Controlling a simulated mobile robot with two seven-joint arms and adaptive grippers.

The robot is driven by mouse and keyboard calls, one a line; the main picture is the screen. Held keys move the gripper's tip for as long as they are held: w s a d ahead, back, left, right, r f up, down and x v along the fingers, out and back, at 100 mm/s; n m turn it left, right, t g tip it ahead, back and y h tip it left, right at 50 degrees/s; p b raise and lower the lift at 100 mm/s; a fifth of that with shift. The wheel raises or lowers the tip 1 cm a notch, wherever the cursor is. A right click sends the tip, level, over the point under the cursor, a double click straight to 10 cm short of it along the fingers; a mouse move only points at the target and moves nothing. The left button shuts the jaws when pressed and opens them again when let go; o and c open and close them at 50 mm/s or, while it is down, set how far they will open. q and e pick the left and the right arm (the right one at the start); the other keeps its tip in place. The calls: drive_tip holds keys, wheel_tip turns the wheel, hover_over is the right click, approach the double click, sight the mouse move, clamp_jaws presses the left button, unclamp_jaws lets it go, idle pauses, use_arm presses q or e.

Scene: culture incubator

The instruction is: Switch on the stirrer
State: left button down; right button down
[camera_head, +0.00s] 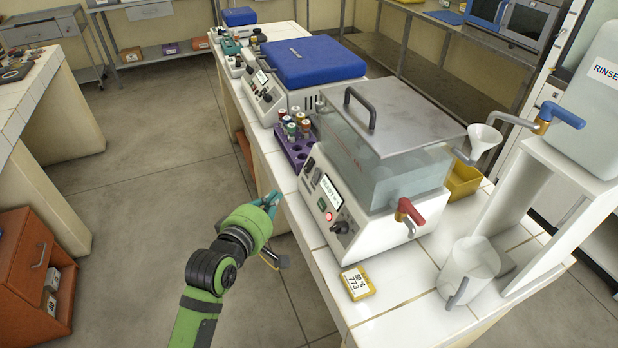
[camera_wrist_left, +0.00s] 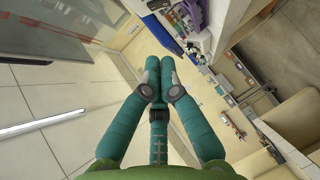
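I cannot tell for sure which device is the stirrer. The nearest bench device is a white bath (camera_head: 335,210) with a steel lid, clear walls, a lit display, a red button (camera_head: 328,216) and a dark knob (camera_head: 340,227) on its front. Behind it stands a white device with a blue lid (camera_head: 312,62) and front controls. Small teal and white devices (camera_head: 232,48) stand farther back. My left gripper (camera_head: 272,200) is over the aisle, left of the bath's front and apart from it. In the left wrist view its teal fingers (camera_wrist_left: 160,65) meet, with nothing visible between them. My right gripper is not in view.
A purple rack (camera_head: 299,158) with colored-cap tubes stands between the two large devices. A yellow label block (camera_head: 357,283) lies at the bench front. A red-handled tap (camera_head: 408,212), a clear jug (camera_head: 468,270) and a rinse tank (camera_head: 590,110) are at the right. The aisle floor is clear.

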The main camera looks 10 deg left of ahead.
use_arm(q)
drive_tip(key=shift+r, duration=0.3)
drive_tip(key=p, duration=0.2)
approach(316, 176)
drive_tip(key=w+a, duration=0.3)
drive_tip(key=w, duration=0.3)
drive_tip(key=shift+w+d+f+p, duration=0.15)
drive_tip(key=shift+w+d, duration=0.2)
drive_tip(key=shift+d, duration=0.3)
drive_tip(key=shift+w+d+f+p, duration=0.15)
drive_tip(key=shift+w+d, duration=0.2)
drive_tip(key=shift+d, duration=0.3)
